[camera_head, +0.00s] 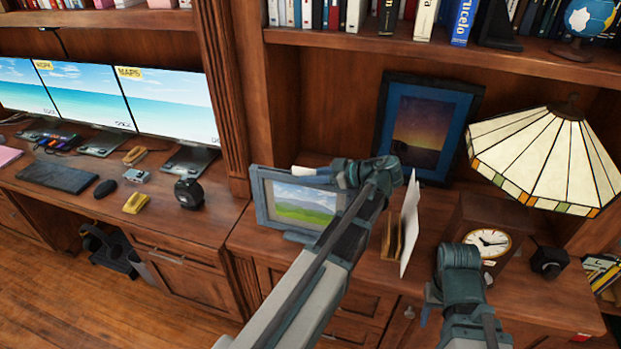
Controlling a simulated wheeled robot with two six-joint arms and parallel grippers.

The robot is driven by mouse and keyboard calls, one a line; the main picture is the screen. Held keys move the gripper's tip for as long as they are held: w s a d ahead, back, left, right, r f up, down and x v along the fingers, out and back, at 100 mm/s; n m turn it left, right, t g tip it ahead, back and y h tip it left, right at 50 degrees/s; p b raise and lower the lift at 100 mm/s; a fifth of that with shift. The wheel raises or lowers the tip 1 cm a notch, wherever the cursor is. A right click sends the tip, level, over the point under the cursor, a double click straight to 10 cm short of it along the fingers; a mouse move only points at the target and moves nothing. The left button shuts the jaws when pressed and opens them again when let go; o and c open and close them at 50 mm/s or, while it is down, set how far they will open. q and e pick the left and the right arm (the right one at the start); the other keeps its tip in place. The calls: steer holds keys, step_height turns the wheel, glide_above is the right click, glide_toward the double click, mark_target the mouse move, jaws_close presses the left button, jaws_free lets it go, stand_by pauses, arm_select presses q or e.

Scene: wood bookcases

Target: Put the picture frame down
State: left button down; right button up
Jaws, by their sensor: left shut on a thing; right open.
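A picture frame (300,207) with a grey border and a green hill landscape stands upright at the left end of the cabinet top. My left gripper (312,172) is shut on its top edge, and my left forearm hides its right part. I cannot tell whether its base touches the wood. My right gripper (428,304) is open, low in front of the cabinet and mostly hidden by its own wrist.
The cabinet top (250,238) also holds a blue-framed picture (423,125), white cards in a wooden holder (408,222), a clock (488,241) and a stained-glass lamp (545,160). A desk with monitors (170,105) is at left.

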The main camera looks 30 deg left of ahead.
mark_target(306, 203)
arm_select(q)
steer(key=shift+w+a+f+b, duration=0.1)
steer(key=shift+w+f+b, duration=0.05)
steer(key=shift+f+b, duration=1.65)
steer(key=shift+r, duration=0.1)
steer(key=c, duration=0.7)
jaws_free()
